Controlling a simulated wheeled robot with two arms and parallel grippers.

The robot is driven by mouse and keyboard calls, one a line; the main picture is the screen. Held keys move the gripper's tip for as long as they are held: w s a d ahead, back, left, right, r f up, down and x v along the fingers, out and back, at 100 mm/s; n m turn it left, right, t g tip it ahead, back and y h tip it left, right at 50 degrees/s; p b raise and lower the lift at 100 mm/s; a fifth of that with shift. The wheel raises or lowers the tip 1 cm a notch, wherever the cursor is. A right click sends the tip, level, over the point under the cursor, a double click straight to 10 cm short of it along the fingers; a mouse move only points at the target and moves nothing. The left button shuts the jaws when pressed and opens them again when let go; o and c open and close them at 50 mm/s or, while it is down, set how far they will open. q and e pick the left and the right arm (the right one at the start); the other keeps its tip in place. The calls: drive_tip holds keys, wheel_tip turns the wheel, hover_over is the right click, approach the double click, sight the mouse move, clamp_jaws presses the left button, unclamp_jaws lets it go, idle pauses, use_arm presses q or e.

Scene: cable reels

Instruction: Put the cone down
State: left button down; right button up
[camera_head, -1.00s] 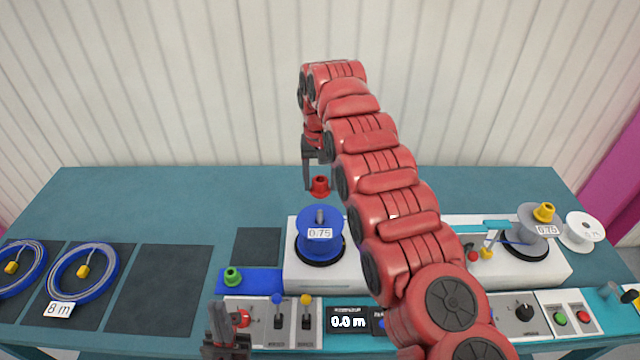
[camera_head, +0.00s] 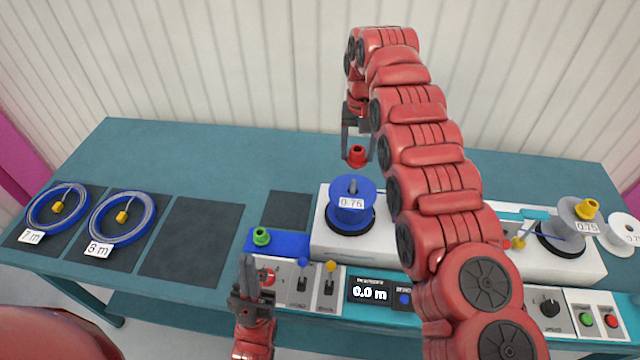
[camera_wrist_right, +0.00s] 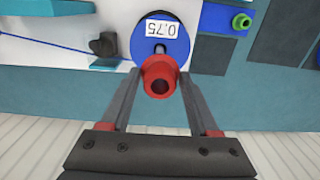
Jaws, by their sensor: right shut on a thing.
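The red cone (camera_head: 356,156) is held between the fingertips of my right gripper (camera_head: 357,150), in the air above and slightly behind the blue reel labelled 0.75 (camera_head: 351,205). In the right wrist view the red cone (camera_wrist_right: 159,77) sits between both fingers, with the blue reel (camera_wrist_right: 160,32) beyond it. My left gripper (camera_head: 250,278) is at the front edge of the table, with its fingers pointing up; its opening is hard to judge. A green cone (camera_head: 261,236) stands on a blue pad (camera_head: 280,242). A yellow cone (camera_head: 587,209) sits on the grey reel (camera_head: 578,225) at the right.
Cable coils on dark mats lie at the left, labelled 7 m (camera_head: 57,208) and 8 m (camera_head: 122,217). An empty dark mat (camera_head: 192,240) lies beside them. A control panel with a 0.0 m display (camera_head: 370,293) lines the front. The back left table is clear.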

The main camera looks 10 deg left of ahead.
drive_tip(key=shift+d, duration=0.15)
drive_tip(key=shift+w+d+f, duration=0.1)
drive_tip(key=shift+d+f, duration=0.05)
drive_tip(key=shift+d, duration=0.1)
drive_tip(key=shift+d, duration=0.2)
drive_tip(key=shift+w+d+b, duration=0.15)
drive_tip(key=shift+d+b, duration=0.25)
drive_tip(key=shift+d, duration=0.1)
drive_tip(key=shift+d+f, duration=0.15)
drive_tip(key=shift+d, duration=0.05)
drive_tip(key=shift+w+d, duration=0.15)
